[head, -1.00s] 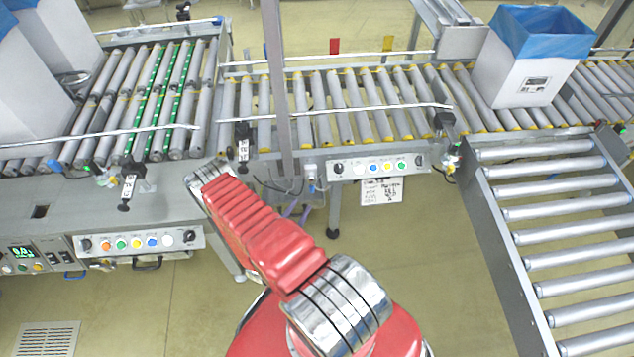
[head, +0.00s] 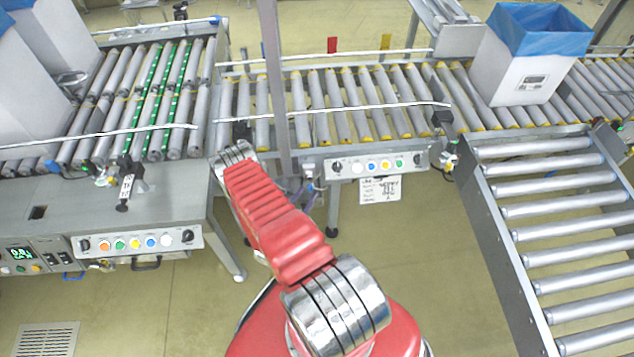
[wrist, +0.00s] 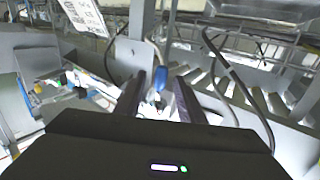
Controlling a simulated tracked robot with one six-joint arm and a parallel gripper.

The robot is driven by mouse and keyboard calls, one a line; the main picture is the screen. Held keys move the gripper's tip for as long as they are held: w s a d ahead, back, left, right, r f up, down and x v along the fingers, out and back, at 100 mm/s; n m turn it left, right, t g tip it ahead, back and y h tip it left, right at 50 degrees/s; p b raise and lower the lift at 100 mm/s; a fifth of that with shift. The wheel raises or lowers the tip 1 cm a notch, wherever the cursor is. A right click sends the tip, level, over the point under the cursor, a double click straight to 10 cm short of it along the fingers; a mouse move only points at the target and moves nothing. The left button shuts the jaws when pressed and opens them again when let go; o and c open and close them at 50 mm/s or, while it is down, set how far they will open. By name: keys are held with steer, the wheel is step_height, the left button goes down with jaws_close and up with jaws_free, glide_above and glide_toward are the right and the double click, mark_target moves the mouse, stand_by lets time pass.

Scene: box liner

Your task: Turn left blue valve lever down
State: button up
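A blue valve lever (wrist: 160,79) stands roughly upright in the wrist view, between and beyond the two dark fingers of my gripper (wrist: 158,92). My gripper is open, with a gap around the lever. I cannot tell whether either finger touches it. A silvery fitting below the lever is partly hidden by my gripper body. In the head view my gripper is hidden behind my red arm, whose far end is at the conveyor's front edge, beside a grey post (head: 278,90). A blue knob (head: 53,166) shows on the left table in the head view.
A roller conveyor (head: 372,148) runs across the back, with a button panel (head: 375,166) on its front. A white box with blue liner (head: 527,78) stands on it at right. Black cables (wrist: 232,80) hang close to the right finger in the wrist view.

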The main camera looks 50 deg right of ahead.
steer(key=w+d, duration=0.1)
steer(key=d, duration=0.6)
steer(key=shift+d, duration=0.4)
steer(key=shift+c, duration=0.2)
jaws_close()
